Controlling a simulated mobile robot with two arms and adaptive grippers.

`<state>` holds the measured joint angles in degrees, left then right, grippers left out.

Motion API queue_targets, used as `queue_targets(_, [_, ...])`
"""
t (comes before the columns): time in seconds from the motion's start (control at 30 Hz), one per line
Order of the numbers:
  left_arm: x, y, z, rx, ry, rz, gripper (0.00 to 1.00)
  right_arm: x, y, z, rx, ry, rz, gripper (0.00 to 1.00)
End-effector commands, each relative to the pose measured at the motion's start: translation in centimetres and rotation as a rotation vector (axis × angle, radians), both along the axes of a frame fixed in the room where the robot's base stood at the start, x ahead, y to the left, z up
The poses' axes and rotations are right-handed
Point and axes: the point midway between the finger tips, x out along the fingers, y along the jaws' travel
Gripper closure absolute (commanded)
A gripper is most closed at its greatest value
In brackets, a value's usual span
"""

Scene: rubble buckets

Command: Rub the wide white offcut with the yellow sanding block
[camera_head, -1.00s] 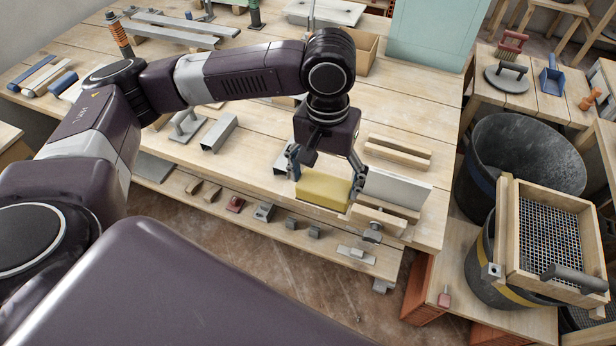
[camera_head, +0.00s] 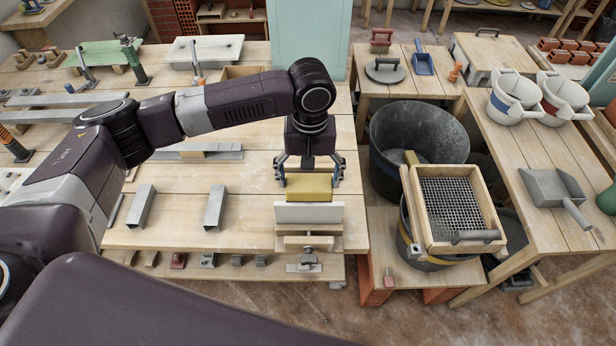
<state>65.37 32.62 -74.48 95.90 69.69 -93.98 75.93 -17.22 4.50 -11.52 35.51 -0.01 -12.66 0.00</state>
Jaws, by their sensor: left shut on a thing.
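My right gripper is not in view.
Two grey metal channels (camera_head: 214,206) lie on the bench left of the clamp. Black buckets stand to the right, one bearing a wood-framed sieve (camera_head: 455,205). A grey scoop (camera_head: 553,190) lies on the right table. Bare bench (camera_head: 258,215) shows between channels and clamp.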

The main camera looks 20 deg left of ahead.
Motion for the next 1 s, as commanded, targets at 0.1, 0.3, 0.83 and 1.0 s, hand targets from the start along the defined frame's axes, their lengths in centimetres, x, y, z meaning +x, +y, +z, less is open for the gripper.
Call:
queue_targets(0.1, [0.0,0.0,0.0,-0.001,0.000,0.000,0.48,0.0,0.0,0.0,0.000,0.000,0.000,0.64])
queue_targets(0.3, [-0.1,0.0,-1.3,-0.001,0.002,-0.001,0.48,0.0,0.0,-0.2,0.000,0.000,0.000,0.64])
queue_targets(0.83, [1.4,0.3,-6.8,-0.001,-0.001,0.002,0.48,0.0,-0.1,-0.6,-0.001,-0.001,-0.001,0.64])
queue_targets(1.0, [2.8,0.7,-6.8,-0.001,-0.001,0.001,0.48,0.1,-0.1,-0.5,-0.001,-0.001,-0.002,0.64])
